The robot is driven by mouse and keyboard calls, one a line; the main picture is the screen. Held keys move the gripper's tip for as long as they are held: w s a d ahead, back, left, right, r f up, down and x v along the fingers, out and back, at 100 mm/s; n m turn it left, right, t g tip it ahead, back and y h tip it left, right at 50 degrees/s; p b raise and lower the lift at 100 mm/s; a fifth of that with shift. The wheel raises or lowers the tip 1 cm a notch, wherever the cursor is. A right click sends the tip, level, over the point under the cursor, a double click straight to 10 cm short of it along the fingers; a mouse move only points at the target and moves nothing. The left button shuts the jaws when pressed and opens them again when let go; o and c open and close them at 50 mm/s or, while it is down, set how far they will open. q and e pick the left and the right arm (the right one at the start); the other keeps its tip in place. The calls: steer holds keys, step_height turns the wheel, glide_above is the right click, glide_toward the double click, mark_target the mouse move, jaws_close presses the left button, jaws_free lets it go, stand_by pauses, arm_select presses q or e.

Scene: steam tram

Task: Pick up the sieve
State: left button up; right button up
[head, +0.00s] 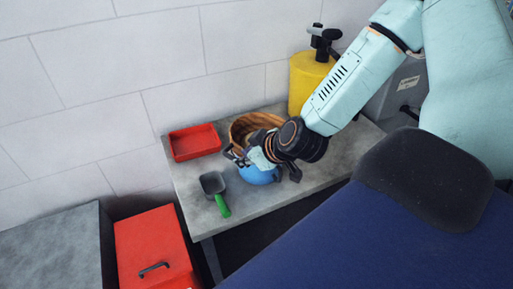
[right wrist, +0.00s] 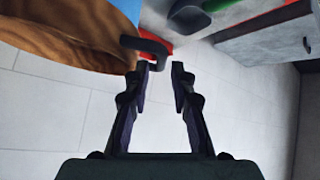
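A brown, wood-grained round vessel (head: 254,122) stands on the grey table, partly hidden by my right gripper. It is probably the sieve, but I cannot see any mesh. In the right wrist view its curved wall (right wrist: 65,35) fills the upper left. A dark bent piece, perhaps a handle (right wrist: 146,46), shows just beyond the left fingertip; I cannot tell what it belongs to. My right gripper (head: 262,160) is over the vessel and a blue round thing (head: 258,176). In the right wrist view its fingers (right wrist: 165,68) are apart with nothing clearly held. My left gripper is not in view.
On the grey table (head: 285,195) are a red tray (head: 194,142), a scoop with a green handle (head: 221,204) and a yellow canister (head: 306,85). A red box (head: 152,240) with a black handle stands lower left. A tiled wall is behind.

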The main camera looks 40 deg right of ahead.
mark_target(234, 157)
steer(key=shift+w+a+f+b, duration=0.15)
steer(key=shift+w+f+b, duration=0.25)
steer(key=shift+w, duration=0.1)
steer(key=shift+b+x, duration=1.15)
steer(key=shift+x, duration=0.05)
steer(key=shift+w+f, duration=0.2)
steer(key=shift+f, duration=0.25)
steer(key=shift+w+a+f+b, duration=0.25)
steer(key=shift+w+b, duration=0.15)
steer(key=shift+w, duration=0.2)
steer(key=shift+s+d, duration=0.15)
steer(key=shift+d, duration=0.1)
steer(key=shift+s+r, duration=0.1)
steer(key=shift+c, duration=0.8)
steer(key=c, duration=0.3)
steer(key=shift+a, duration=0.2)
jaws_close()
